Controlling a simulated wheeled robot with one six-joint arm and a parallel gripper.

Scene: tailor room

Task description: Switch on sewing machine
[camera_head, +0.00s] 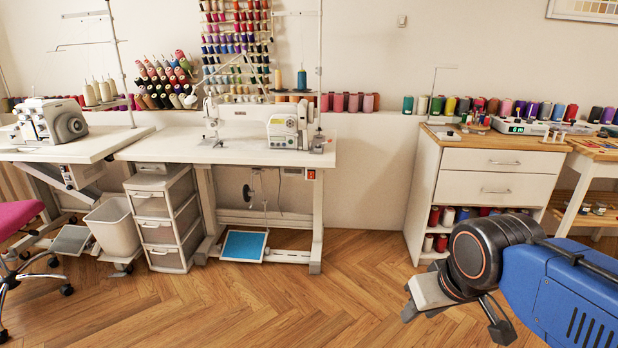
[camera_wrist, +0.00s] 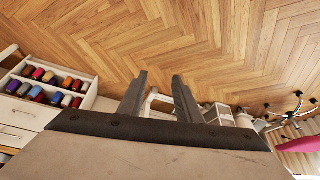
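A white sewing machine (camera_head: 287,127) stands on a white sewing table (camera_head: 230,152) left of centre in the head view. A small red switch (camera_head: 311,174) sits under the table's right end; whether it is on or off is too small to tell. A second white machine (camera_head: 50,122) stands on the table at the far left. My gripper (camera_head: 424,300) is at the lower right of the head view, over the floor and well away from the sewing machine. In the wrist view my gripper (camera_wrist: 158,88) has its two fingers apart with nothing held between them.
A white drawer unit (camera_head: 163,222) stands under the table's left side, beside a bin (camera_head: 113,228) and a pink chair (camera_head: 16,218). A blue foot pedal (camera_head: 243,246) is under the table. A white cabinet (camera_head: 490,187) stands at right. Wooden floor (camera_head: 270,310) in front is clear.

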